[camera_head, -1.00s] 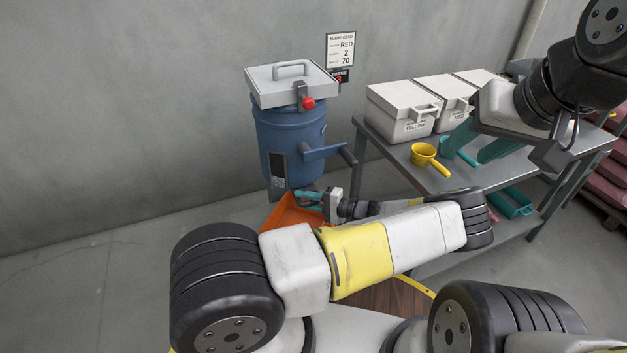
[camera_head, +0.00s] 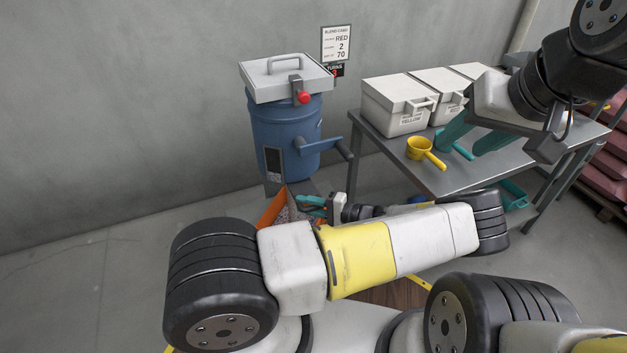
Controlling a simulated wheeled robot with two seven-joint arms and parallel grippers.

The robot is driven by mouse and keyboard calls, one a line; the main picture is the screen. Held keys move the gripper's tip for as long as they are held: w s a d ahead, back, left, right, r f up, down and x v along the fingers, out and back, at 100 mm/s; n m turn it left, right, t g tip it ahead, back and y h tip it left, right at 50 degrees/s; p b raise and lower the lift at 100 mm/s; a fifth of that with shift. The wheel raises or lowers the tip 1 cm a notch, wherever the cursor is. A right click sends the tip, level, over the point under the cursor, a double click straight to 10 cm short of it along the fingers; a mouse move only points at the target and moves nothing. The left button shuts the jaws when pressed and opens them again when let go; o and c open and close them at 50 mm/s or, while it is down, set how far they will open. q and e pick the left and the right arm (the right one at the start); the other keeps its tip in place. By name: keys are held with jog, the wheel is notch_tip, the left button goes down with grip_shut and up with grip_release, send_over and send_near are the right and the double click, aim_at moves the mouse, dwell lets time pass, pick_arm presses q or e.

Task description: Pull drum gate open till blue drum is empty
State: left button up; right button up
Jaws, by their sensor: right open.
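The blue drum (camera_head: 284,130) stands against the wall with a grey lid (camera_head: 287,78) and a red knob (camera_head: 303,98). A grey chute (camera_head: 303,187) shows at its foot, above an orange bin (camera_head: 271,209) holding pale, speckled material (camera_head: 287,211). My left gripper (camera_head: 311,204) has its teal fingers at the chute's lower end. My arm and the bin's edge hide much there, and I cannot tell whether the fingers are closed on the gate. My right gripper (camera_head: 463,144) is open and appears empty, above the table.
A grey table (camera_head: 457,176) carries white lidded boxes (camera_head: 398,103) and a yellow scoop (camera_head: 421,148). A blue crank handle (camera_head: 322,146) sticks out from the drum toward the table. A card (camera_head: 337,43) hangs on the wall. Floor at left is clear.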

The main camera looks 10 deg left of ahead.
pick_arm(q)
jog(key=shift+o, duration=1.2)
jog(key=shift+s+f, duration=0.2)
jog(key=shift+f, duration=0.2)
jog(key=shift+r, duration=0.1)
jog(key=shift+w, duration=0.1)
jog(key=v, duration=0.7)
jog(key=shift+d, duration=0.4)
jog(key=shift+r, duration=0.1)
